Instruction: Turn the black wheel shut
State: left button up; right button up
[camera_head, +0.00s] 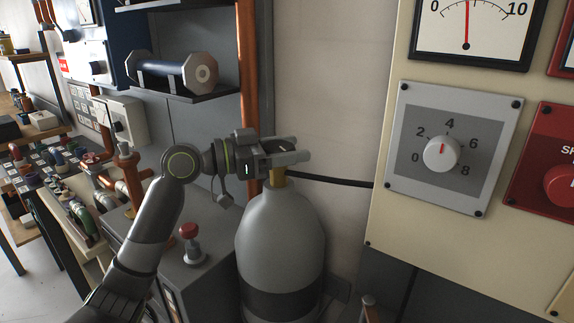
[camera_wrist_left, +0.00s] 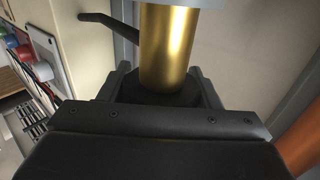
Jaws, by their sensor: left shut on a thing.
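A grey gas cylinder (camera_head: 280,235) with a dark band stands upright in the middle of the head view. A brass valve neck (camera_head: 278,177) rises from its top and fills the upper middle of the left wrist view (camera_wrist_left: 168,45). My left gripper (camera_head: 291,150) lies level across the top of the neck, shut on the black wheel. The wheel shows only as a dark shape (camera_wrist_left: 175,98) between the fingers in the left wrist view, against the brass. Its rim and turn angle are mostly hidden by the gripper. My right gripper is not in view.
A cream panel (camera_head: 380,215) with a grey dial (camera_head: 441,153) and a gauge stands at right. A red-knobbed valve (camera_head: 189,232) stands left.

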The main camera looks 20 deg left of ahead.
pick_arm(q)
jog(key=m+g+h+b, duration=0.1)
jog(key=g+b, duration=0.1)
jog(key=m+g+h+b, duration=0.1)
jog(key=m+g, duration=0.1)
jog(key=shift+s+d+f+g+b, duration=0.1)
jog(key=shift+s+f+g+b, duration=0.1)
jog(key=shift+g+b, duration=0.2)
jog(key=m+g, duration=0.1)
jog(key=g, duration=0.1)
jog(key=m+g+h+b, duration=0.1)
jog(key=m+g, duration=0.1)
jog(key=shift+s+r, duration=0.2)
jog(key=m+g, duration=0.2)
jog(key=g, duration=0.1)
jog(key=shift+s+r, duration=0.1)
jog(key=shift+s, duration=0.05)
jog(key=m+g, duration=0.1)
jog(key=g, duration=0.1)
jog(key=shift+s+m+g+y, duration=0.15)
jog(key=shift+m+g+y, duration=0.15)
jog(key=shift+s+m+g+y+p, duration=0.2)
jog(key=shift+m+g+y+p, duration=0.5)
jog(key=shift+m+g, duration=1)
jog(key=shift+g, duration=0.6)
jog(key=o, duration=1)
jog(key=shift+n+t, duration=0.3)
jog(key=shift+t, duration=0.1)
